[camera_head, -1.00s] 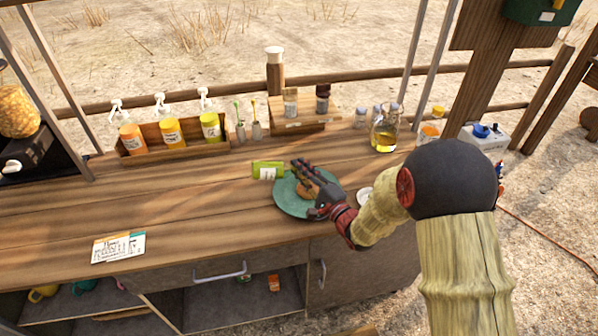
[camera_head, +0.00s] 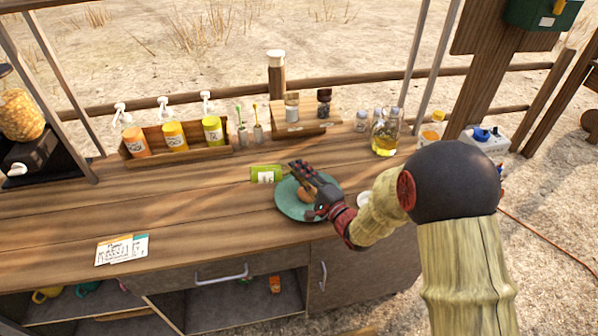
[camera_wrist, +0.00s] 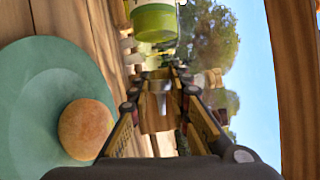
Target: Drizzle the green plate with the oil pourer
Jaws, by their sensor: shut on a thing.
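The green plate (camera_head: 283,208) lies on the wooden counter with a round bun (camera_head: 305,195) on it; in the wrist view the plate (camera_wrist: 35,75) and bun (camera_wrist: 86,130) fill the left side. My gripper (camera_head: 297,170) is over the plate. It is shut on a green bottle with a white label (camera_head: 265,174), which I take for the oil pourer. The bottle lies on its side in the air, left of my fingertips, by the plate's upper left edge. It shows at the top of the wrist view (camera_wrist: 155,22). Its spout is not clear, and no oil stream is visible.
A wooden rack of labelled bottles (camera_head: 173,145) stands at the back left. A spice stand (camera_head: 300,128) and a glass bottle of yellow oil (camera_head: 385,138) stand at the back. Cards (camera_head: 122,250) lie front left. The counter's left middle is clear.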

